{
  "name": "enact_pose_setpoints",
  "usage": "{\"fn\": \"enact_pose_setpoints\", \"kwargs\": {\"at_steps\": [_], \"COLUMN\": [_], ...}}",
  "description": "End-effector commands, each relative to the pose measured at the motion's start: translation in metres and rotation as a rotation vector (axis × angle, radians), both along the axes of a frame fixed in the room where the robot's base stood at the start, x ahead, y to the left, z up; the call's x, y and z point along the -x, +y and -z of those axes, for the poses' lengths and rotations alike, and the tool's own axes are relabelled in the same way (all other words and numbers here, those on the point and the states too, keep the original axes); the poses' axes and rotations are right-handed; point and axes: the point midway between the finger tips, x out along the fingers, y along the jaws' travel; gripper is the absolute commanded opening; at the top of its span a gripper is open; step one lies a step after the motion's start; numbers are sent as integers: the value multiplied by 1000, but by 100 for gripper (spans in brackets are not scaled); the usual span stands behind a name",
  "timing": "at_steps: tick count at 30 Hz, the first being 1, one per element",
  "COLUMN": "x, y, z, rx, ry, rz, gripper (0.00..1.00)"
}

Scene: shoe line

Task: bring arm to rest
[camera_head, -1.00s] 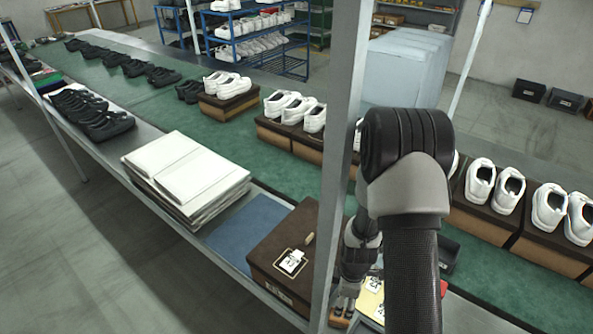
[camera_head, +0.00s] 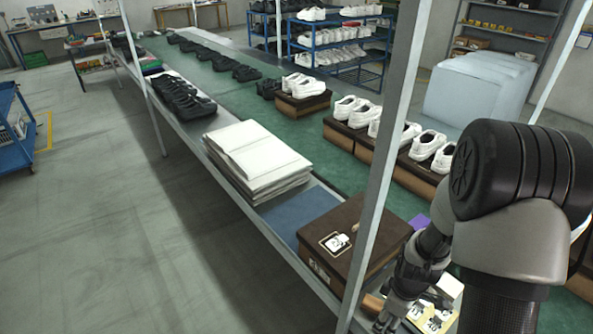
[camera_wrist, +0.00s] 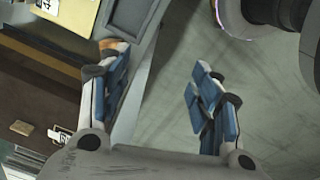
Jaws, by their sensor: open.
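My arm stands at the right of the head view, folded down toward the near side of the line. My gripper (camera_wrist: 160,100) shows in the wrist view with its two blue-padded fingers spread wide and nothing between them. Grey floor and the edge of the line show behind the fingers. In the head view my gripper (camera_head: 395,315) is small, low and partly cut off by the bottom edge, close to the brown shoe box and the yellow labelled items.
A brown lidded shoe box (camera_head: 350,240) stands near my gripper, beside a blue mat (camera_head: 300,215) and a stack of white sheets (camera_head: 255,160). White shoes on boxes (camera_head: 395,130) line the green belt. A metal post (camera_head: 385,170) rises close by.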

Motion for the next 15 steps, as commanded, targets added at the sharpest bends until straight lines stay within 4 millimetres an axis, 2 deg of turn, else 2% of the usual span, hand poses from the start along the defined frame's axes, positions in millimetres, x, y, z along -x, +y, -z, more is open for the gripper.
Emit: {"fn": "enact_pose_setpoints", "kwargs": {"at_steps": [8,11,15], "x": [-5,3,24], "y": [20,33,51], "z": [-79,-118,-166], "rx": [-2,-13,-39], "ry": [-83,-123,-179], "rz": [175,272,414], "gripper": [58,58,58]}}
